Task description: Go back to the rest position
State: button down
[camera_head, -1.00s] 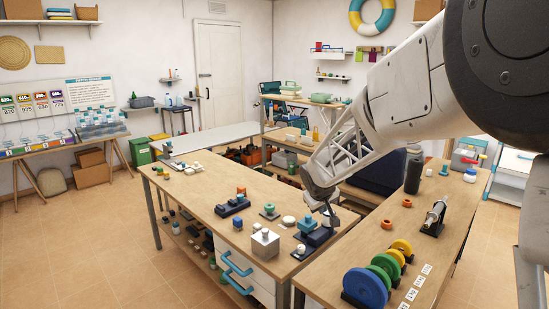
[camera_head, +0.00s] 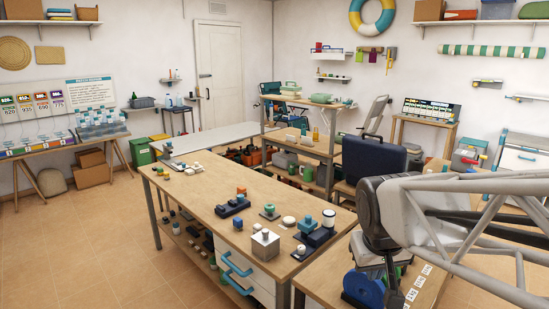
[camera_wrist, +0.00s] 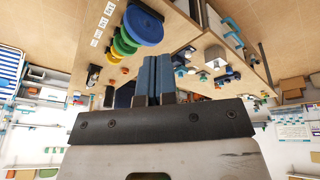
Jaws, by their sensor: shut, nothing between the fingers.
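My gripper (camera_head: 394,296) hangs at the lower right of the head view, in front of the right-hand bench (camera_head: 327,282) and partly hiding its colored discs. In the wrist view my gripper (camera_wrist: 159,60) has its two blue-grey fingers side by side, shut, with nothing between them. The blue disc (camera_wrist: 144,25) lies left of the fingers in that view, apart from them. The fingertips are hard to make out in the head view.
The long workbench (camera_head: 200,207) holds a metal cube (camera_head: 265,245), a dark block with a blue knob (camera_head: 308,226) and several small parts. A dark blue case (camera_head: 374,160) stands behind the right-hand bench. Open floor (camera_head: 90,250) lies to the left.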

jog(key=s+f+m, duration=0.1)
jog(key=s+f, duration=0.1)
jog(key=s, duration=0.9)
jog(key=shift+a+g+y, duration=0.2)
jog(key=shift+g+y, duration=0.2)
jog(key=shift+w, duration=0.1)
dwell(0.7)
